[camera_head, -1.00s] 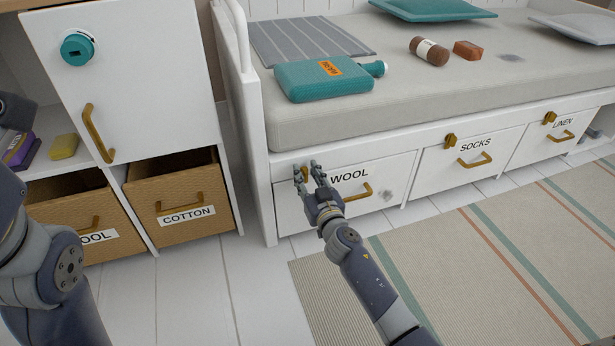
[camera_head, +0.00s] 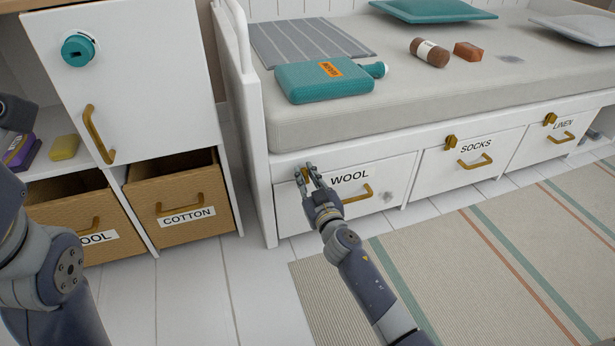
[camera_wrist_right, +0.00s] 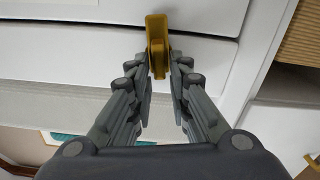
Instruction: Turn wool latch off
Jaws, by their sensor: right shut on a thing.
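The white wool drawer (camera_head: 340,200) under the bed has a dark WOOL label and a brass handle (camera_head: 358,194). Its brass latch sits at the drawer's upper left edge, and the right wrist view shows this latch (camera_wrist_right: 157,45) clearly. My right gripper (camera_head: 307,174) is at the latch, with its fingers shut on the latch's lower part, one finger on each side. It also shows in the right wrist view (camera_wrist_right: 160,72). In the head view the fingers hide part of the latch. My left arm is at the left edge, and its gripper is not in view.
Socks (camera_head: 470,160) and linen (camera_head: 556,135) drawers, each with a brass latch, lie to the right. A white cabinet (camera_head: 140,80) and open wicker bins (camera_head: 175,195) stand left. A teal bottle (camera_head: 325,82) lies on the mattress. A striped rug (camera_head: 480,260) covers the floor.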

